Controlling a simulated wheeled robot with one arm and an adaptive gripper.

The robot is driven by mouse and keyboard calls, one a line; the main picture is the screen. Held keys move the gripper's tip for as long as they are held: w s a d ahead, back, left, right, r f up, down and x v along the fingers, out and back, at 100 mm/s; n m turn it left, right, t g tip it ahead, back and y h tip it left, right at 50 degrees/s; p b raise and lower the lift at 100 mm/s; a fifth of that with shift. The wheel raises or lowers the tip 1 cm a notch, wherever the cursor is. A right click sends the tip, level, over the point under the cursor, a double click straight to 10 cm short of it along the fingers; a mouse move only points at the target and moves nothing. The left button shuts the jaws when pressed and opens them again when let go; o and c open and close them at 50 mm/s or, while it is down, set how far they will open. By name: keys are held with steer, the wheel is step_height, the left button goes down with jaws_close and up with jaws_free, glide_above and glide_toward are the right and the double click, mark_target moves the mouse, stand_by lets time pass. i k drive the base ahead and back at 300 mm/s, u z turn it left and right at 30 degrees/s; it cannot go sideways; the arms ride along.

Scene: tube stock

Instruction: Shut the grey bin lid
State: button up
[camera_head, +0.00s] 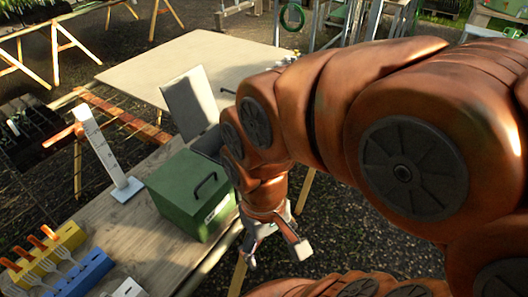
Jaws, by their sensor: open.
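The grey bin lid (190,102) stands raised, tilted a little back, behind the green box on the wooden bench. Only a dark grey piece of the bin (208,142) shows below the lid; the green box and my arm hide the rest. My gripper (276,255) points down, open and empty, off the right edge of the bench. It is to the right of and nearer than the green box, well apart from the lid.
The green box (178,190) with a black handle stands in front of the bin. A white marked post (104,150) stands left of it. Yellow (68,236) and blue (90,272) blocks with orange-handled tools are at the bench's near left. A pale board (150,62) lies behind.

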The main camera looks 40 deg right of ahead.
mark_target(189, 98)
steer(key=z, duration=0.9)
steer(key=i, duration=0.35)
steer(key=u, duration=1.75)
